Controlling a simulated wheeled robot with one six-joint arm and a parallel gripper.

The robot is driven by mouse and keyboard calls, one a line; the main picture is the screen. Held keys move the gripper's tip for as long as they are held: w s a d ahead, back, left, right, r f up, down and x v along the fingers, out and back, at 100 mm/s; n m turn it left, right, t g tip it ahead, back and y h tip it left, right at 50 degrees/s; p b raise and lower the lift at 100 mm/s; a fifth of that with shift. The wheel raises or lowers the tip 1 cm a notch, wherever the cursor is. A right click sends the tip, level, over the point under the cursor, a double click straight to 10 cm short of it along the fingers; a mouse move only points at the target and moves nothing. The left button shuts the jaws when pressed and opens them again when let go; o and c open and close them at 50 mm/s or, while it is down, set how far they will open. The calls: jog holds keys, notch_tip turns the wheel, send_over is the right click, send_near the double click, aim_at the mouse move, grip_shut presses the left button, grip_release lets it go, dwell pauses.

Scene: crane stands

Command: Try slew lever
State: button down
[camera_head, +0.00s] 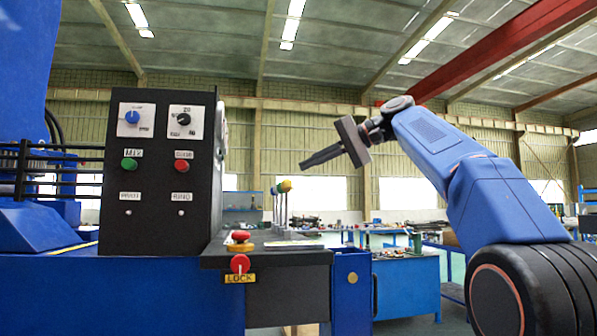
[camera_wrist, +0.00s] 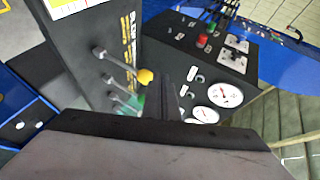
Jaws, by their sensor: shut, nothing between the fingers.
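A row of upright levers (camera_head: 279,212) stands on the dark deck right of the black control box. A yellow knob (camera_head: 285,187) and a blue knob show on top. In the wrist view the grey lever rods, a yellow knob (camera_wrist: 146,76) and a partly hidden green knob show beside my fingers. I cannot read which lever is slew. My gripper (camera_head: 303,167) is shut and empty, above and slightly right of the knobs, pointing left and a little down. A gap shows between it and the knobs. It also shows in the wrist view (camera_wrist: 168,75), hiding part of the lever panel.
The black control box (camera_head: 160,225) has a blue dial, a black dial, and green and red buttons. A red mushroom button (camera_head: 240,237) and a red LOCK knob (camera_head: 239,264) sit at the deck's front. Round white gauges (camera_wrist: 225,95) show in the wrist view. Air around my gripper is free.

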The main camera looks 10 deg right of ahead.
jog(key=shift+v, duration=2.1)
jog(key=shift+r, duration=0.15)
